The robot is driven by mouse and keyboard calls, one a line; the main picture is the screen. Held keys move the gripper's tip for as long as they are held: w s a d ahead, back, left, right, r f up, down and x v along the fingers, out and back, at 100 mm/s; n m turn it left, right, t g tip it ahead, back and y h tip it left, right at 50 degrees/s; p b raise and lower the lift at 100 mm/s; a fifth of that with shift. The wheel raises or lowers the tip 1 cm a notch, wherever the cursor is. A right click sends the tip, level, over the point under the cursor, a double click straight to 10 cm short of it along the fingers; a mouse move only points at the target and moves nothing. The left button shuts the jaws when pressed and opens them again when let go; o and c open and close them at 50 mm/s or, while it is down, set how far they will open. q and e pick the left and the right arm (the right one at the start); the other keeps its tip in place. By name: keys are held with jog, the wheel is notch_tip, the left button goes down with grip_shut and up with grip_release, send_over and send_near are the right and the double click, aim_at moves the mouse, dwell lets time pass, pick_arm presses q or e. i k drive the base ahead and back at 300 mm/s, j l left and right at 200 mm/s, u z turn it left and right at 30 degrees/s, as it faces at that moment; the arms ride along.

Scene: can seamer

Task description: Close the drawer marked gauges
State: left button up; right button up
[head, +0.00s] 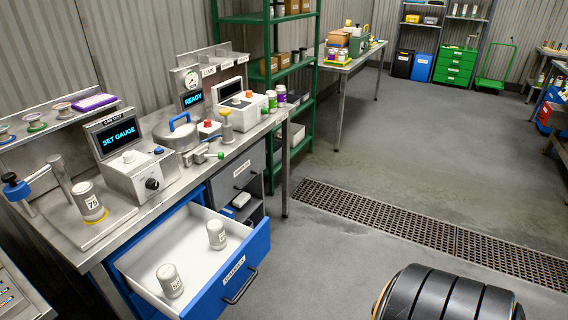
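The blue-fronted drawer (236,282) under the steel workbench is pulled well out toward the aisle. Its front carries a small white label, tilted and too small to read surely, and a dark bar handle (241,286). Inside the white drawer tray, one grey labelled cylinder (171,281) stands near the front left and another grey cylinder (216,235) stands farther back. Neither of my grippers shows in the head view.
A grey drawer front (237,174) and an open shelf bay (243,209) are right of the drawer. The bench top (117,226) holds a SET GAUGE unit (140,170) and a grey cylinder (88,200). Clear floor (330,265) and a drain grate (430,229) lie to the right.

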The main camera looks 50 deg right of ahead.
aim_at(211, 279)
jog(key=z, duration=1.1)
